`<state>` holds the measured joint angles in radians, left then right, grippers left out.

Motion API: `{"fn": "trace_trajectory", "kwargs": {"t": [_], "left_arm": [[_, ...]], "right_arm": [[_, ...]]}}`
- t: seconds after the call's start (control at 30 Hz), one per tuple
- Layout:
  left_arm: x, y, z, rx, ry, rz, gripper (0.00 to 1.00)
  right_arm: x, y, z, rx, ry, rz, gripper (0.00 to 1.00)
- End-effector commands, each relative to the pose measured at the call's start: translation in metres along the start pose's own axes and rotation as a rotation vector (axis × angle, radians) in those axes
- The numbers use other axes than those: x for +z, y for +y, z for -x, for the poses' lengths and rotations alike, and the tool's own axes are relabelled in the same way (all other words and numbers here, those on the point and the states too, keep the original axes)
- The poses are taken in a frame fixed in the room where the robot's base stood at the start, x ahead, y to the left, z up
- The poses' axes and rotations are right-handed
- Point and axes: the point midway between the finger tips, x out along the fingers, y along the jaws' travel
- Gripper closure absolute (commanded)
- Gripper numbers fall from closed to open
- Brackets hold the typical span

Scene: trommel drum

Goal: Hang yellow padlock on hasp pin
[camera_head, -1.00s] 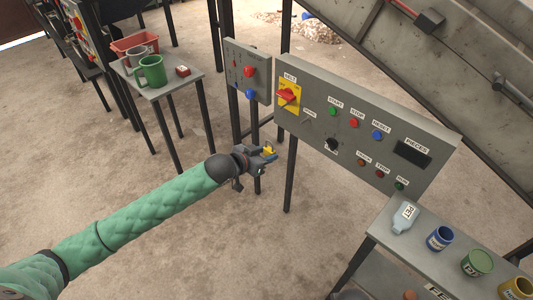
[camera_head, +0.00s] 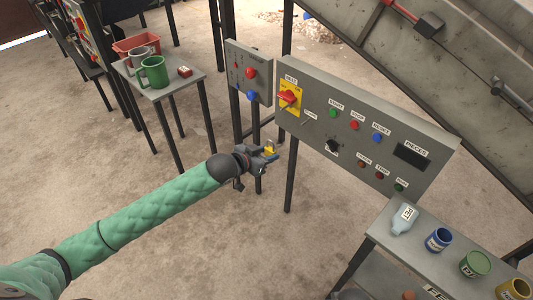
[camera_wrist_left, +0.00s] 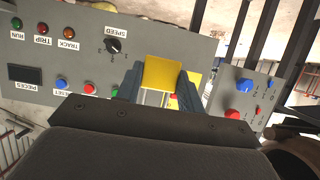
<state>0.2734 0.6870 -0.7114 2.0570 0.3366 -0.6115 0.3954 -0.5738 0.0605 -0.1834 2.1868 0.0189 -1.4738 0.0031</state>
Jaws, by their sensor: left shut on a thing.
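My left gripper (camera_head: 266,153) is shut on the yellow padlock (camera_head: 270,150) and holds it in the air in front of the control panel. In the left wrist view the padlock's yellow body (camera_wrist_left: 162,73) sits between the two dark fingers, with a pale silvery part below it. The hasp pin cannot be made out clearly. The yellow switch plate with a red rotary handle (camera_head: 288,96) is on the grey panel (camera_head: 325,93), up and right of the gripper. The padlock is apart from the panel. My right gripper is not in view.
A smaller grey panel (camera_head: 241,62) with red and blue buttons stands left of the main one. A side table (camera_head: 187,90) holds green and grey mugs and a red box. A shelf (camera_head: 398,241) at the lower right carries a bottle and several cans.

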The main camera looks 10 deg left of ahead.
Motion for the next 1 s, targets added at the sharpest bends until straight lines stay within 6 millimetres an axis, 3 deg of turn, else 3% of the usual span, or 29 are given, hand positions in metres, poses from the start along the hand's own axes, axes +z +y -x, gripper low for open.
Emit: {"fn": "trace_trajectory", "kwargs": {"t": [1.0], "left_arm": [[0.007, 0.0, 0.02, 0.0, 0.001, 0.0, 0.88]], "right_arm": [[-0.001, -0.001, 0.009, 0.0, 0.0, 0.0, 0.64]]}}
